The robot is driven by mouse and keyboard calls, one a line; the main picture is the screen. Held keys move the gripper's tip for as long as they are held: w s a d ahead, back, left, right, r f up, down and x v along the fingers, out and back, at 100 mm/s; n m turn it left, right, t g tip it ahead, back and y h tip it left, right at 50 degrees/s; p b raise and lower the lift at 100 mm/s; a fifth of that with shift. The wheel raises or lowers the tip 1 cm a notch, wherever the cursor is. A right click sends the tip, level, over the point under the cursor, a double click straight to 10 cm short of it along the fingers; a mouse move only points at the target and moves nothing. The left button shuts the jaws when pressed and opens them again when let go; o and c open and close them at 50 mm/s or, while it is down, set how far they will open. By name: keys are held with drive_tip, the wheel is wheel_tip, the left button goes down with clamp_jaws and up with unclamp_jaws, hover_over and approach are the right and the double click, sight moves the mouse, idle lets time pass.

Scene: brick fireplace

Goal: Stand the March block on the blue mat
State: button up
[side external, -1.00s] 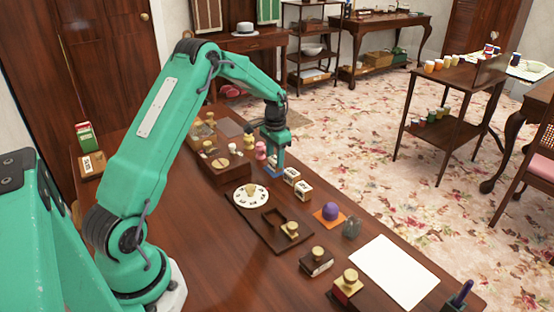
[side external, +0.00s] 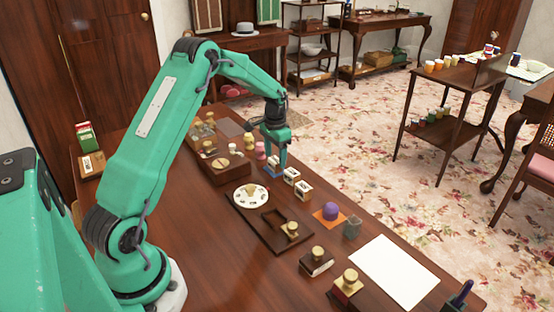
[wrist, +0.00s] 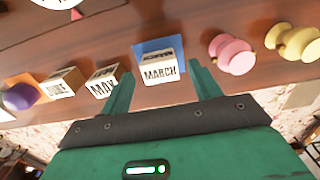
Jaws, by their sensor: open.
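The March block (wrist: 160,71) is a white-faced cube with MARCH in black letters, upright in the wrist view. It is on the blue mat (wrist: 145,48), whose blue shows behind and beside it. My gripper (wrist: 160,78) is open, with one finger on each side of the block and a visible gap to it. In the side view my gripper (side external: 276,165) points down at the mat (side external: 270,174), low over the table, and largely hides the block.
The May block (wrist: 103,82) and June block (wrist: 60,86) stand left of the mat in the wrist view. A pink knobbed piece (wrist: 232,54) and a yellow one (wrist: 292,42) stand to the right. A white dial (side external: 251,196) lies nearby. The table edge is close.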

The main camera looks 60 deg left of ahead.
sight(276, 161)
wheel_tip(276, 161, up, 11)
drive_tip(key=shift+r, duration=0.2)
idle(0.3)
idle(0.5)
drive_tip(key=s+d+r+t, duration=0.3)
drive_tip(key=s+d+r, duration=0.85)
drive_tip(key=d, duration=0.25)
drive_tip(key=s+d+t, duration=0.1)
drive_tip(key=s+d, duration=0.3)
drive_tip(key=s, duration=0.3)
drive_tip(key=s+d+f+t, duration=0.1)
drive_tip(key=s+d, duration=0.4)
drive_tip(key=s, duration=0.3)
drive_tip(key=shift+s+f+t, duration=0.3)
